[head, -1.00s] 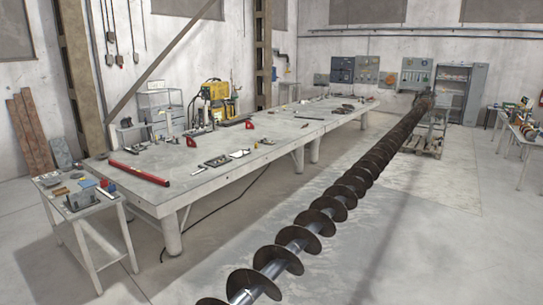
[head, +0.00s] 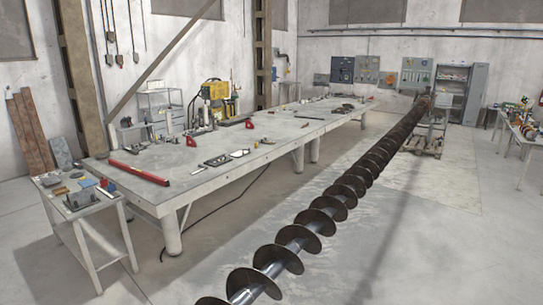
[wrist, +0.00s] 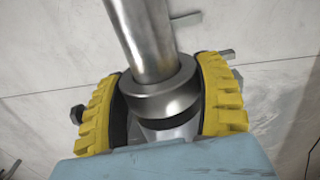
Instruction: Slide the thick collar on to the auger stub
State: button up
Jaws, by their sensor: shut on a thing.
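The thick collar (wrist: 158,101) is a short, smooth steel ring in the wrist view. My gripper (wrist: 163,88) is shut on it, with one yellow ribbed pad on each side. A bright round steel shaft, the auger stub (wrist: 148,40), runs from the top of the wrist view down to the collar. It meets the collar's upper face near the middle. How far it passes through is hidden. In the head view the long auger (head: 302,238) with dark flights runs from the bottom centre to the far right. My gripper and the collar do not show there.
A long grey workbench (head: 200,180) with tools stands left of the auger. A small side table (head: 100,207) is at the front left. A pallet (head: 423,146) lies under the auger's far end. The floor right of the auger is clear.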

jog(key=shift+w+d, duration=0.35)
jog(key=shift+w, duration=0.2)
jog(key=o, duration=1.2)
jog(key=shift+r, duration=0.1)
